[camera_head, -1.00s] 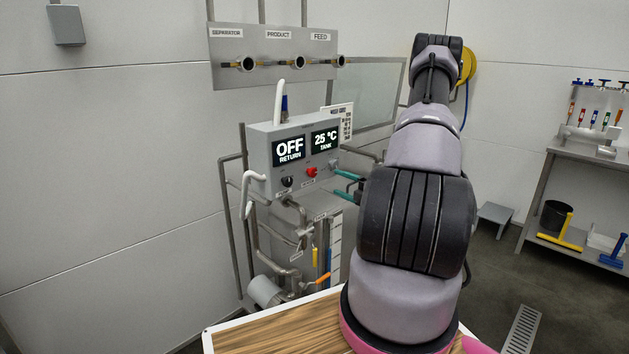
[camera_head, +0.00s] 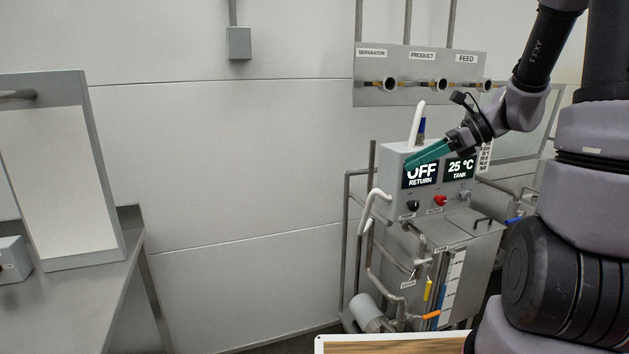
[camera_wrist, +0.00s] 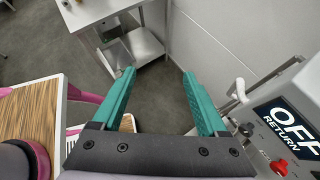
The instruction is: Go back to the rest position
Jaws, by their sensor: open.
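My gripper (camera_head: 428,153) shows in the head view with its teal fingers pointing left, overlapping the control box (camera_head: 394,163) in the picture. In the wrist view my gripper (camera_wrist: 158,75) has its two teal fingers wide apart with nothing between them. The control box reads OFF RETURN and 25 °C TANK; its OFF display also shows at the right of the wrist view (camera_wrist: 287,122). My arm stands at the right of the head view, folded up and reaching left. I cannot tell exactly how far the fingers are from the box.
A steel table (camera_head: 85,285) with a framed panel (camera_head: 60,170) stands at the left. A valve panel (camera_head: 420,66) is on the wall above the control box. Pipes and a tank (camera_head: 465,250) sit below it. A wooden top (camera_head: 390,345) is at the bottom edge.

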